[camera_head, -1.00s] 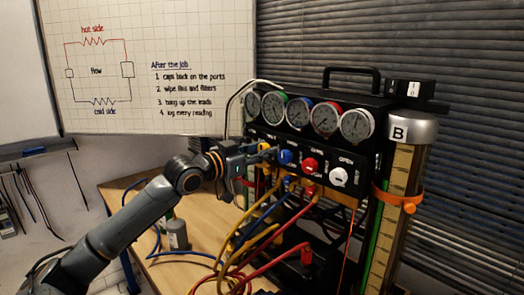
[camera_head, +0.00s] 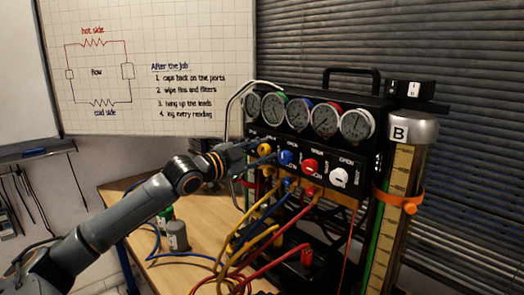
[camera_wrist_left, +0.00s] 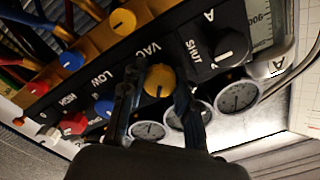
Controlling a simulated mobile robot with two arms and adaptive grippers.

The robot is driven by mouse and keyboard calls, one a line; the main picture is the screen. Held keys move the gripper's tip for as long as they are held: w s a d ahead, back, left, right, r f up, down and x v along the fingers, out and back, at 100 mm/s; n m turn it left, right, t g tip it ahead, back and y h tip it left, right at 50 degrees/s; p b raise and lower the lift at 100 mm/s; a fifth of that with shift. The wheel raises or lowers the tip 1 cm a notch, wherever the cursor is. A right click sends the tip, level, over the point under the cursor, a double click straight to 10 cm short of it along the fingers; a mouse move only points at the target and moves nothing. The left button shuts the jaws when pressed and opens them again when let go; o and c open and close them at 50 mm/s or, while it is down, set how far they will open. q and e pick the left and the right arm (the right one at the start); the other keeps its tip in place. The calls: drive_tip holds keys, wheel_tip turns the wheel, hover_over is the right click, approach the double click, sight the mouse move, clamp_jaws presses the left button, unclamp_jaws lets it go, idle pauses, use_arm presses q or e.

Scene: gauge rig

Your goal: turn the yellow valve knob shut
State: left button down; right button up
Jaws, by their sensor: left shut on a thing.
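The yellow valve knob (camera_head: 264,149) is at the left end of the knob row on the black gauge panel (camera_head: 372,160). The left wrist view shows the same knob (camera_wrist_left: 160,78), with a pale pointer line, beside the VAC lettering. My left gripper (camera_head: 261,151) reaches it from the left. In the left wrist view its two dark fingers (camera_wrist_left: 157,88) lie on either side of the knob, shut on it. The knob's edges are partly hidden by the fingers. My right gripper is not in view.
Blue (camera_head: 286,157), red (camera_head: 309,166) and white (camera_head: 338,176) knobs follow to the right. Several gauges (camera_head: 325,118) sit above. Yellow, blue and red hoses (camera_head: 262,220) hang below. A grey-capped bottle (camera_head: 177,236) stands on the wooden table (camera_head: 195,265). Cylinder B (camera_head: 412,132) stands at right.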

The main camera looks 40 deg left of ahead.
use_arm(q)
drive_tip(key=m+p, duration=0.1)
drive_tip(key=m, duration=0.2)
drive_tip(key=shift+r+p, duration=0.1)
drive_tip(key=shift+p, duration=0.3)
drive_tip(key=m+p, duration=0.4)
drive_tip(key=shift+r, duration=0.1)
drive_tip(key=shift+f+m+p, duration=0.2)
drive_tip(key=shift+m+p, duration=1.4)
drive_tip(key=shift+m, duration=0.1)
drive_tip(key=shift+f, duration=0.1)
